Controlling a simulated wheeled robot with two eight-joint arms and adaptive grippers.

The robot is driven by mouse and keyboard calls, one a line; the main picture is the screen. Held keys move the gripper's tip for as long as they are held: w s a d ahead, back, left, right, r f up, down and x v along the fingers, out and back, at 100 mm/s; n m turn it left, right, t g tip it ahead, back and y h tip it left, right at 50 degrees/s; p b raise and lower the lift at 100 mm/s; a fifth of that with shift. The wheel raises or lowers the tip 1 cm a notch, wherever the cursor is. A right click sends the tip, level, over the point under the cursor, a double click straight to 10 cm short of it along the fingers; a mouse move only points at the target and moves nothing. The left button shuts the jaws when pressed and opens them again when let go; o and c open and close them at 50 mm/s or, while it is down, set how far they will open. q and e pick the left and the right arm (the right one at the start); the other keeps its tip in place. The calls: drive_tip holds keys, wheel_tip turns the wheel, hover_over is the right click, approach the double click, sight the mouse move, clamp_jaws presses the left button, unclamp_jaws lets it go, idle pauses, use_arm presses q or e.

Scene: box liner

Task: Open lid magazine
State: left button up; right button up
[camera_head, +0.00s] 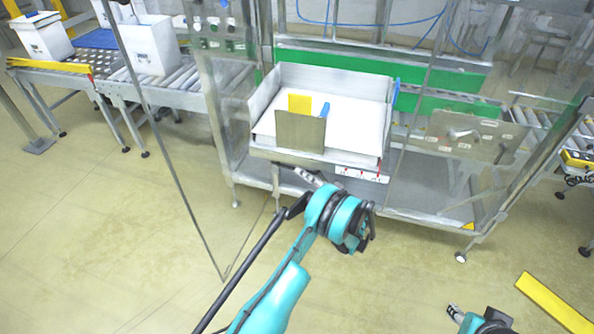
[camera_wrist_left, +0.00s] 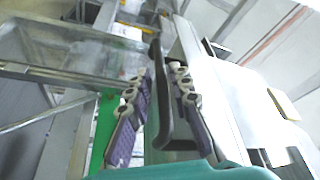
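The lid magazine (camera_head: 262,128) is a metal-walled tray holding a white stack (camera_head: 350,122), with a grey plate and a yellow piece at its front left. My left gripper (camera_head: 312,178) is just below its front edge, partly hidden by my teal wrist. In the left wrist view, the two purple-padded fingers of my left gripper (camera_wrist_left: 157,82) stand apart. A dark upright handle-like part (camera_wrist_left: 166,125) shows between them, nearer the right finger; contact is unclear. My right gripper (camera_head: 455,313) is low at the bottom right, too small to judge.
A clear-panelled machine frame surrounds the magazine. A metal panel with a handle (camera_head: 463,140) stands to its right. A roller conveyor (camera_head: 190,78) with white boxes (camera_head: 150,45) is at the upper left. The floor at the front left is clear.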

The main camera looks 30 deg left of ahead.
use_arm(q)
drive_tip(key=w+v, duration=0.1)
drive_tip(key=v, duration=0.8)
drive_tip(key=shift+s, duration=0.4)
drive_tip(key=shift+f, duration=0.1)
